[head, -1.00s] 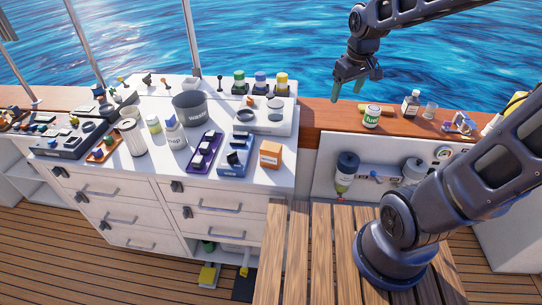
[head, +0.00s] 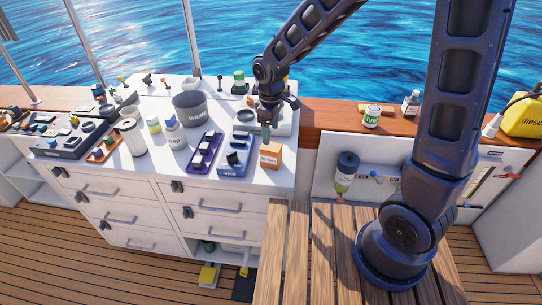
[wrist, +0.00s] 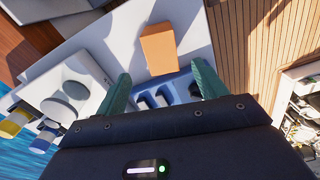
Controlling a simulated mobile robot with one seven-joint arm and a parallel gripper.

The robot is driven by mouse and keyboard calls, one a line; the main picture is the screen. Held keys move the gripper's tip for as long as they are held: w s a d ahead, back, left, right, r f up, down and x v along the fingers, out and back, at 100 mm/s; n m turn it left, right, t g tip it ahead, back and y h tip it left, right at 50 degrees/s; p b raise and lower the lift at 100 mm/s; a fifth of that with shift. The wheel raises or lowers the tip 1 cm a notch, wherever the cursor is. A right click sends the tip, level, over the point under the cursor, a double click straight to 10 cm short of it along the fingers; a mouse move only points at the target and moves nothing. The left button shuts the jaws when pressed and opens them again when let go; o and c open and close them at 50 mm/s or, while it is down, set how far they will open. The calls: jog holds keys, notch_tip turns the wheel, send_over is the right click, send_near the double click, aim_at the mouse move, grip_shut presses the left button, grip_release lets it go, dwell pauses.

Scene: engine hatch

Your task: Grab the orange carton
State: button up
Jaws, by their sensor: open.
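The orange carton (head: 271,155) stands upright on the front right part of the white counter (head: 262,178), near its right edge. In the wrist view the carton (wrist: 158,48) lies ahead of the fingertips, near the top middle. My gripper (head: 267,131) is above and just behind the carton in the head view. In the wrist view its two green fingers (wrist: 160,80) are spread apart with nothing held between them. The carton is outside the fingers, and I see no contact.
A blue tray (head: 233,168) with dark items stands left of the carton, and a purple tray (head: 194,165) is farther left. A grey "waste" bin (head: 190,110) is behind them. A green-labelled can (head: 371,117) stands on the wooden ledge (head: 335,114). A slatted wooden bench (head: 300,250) is in front.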

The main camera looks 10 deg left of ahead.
aim_at(271, 146)
jog(key=shift+s+f, duration=0.15)
jog(key=shift+f, duration=4.55)
jog(key=shift+c, duration=0.2)
jog(key=c, duration=1.1)
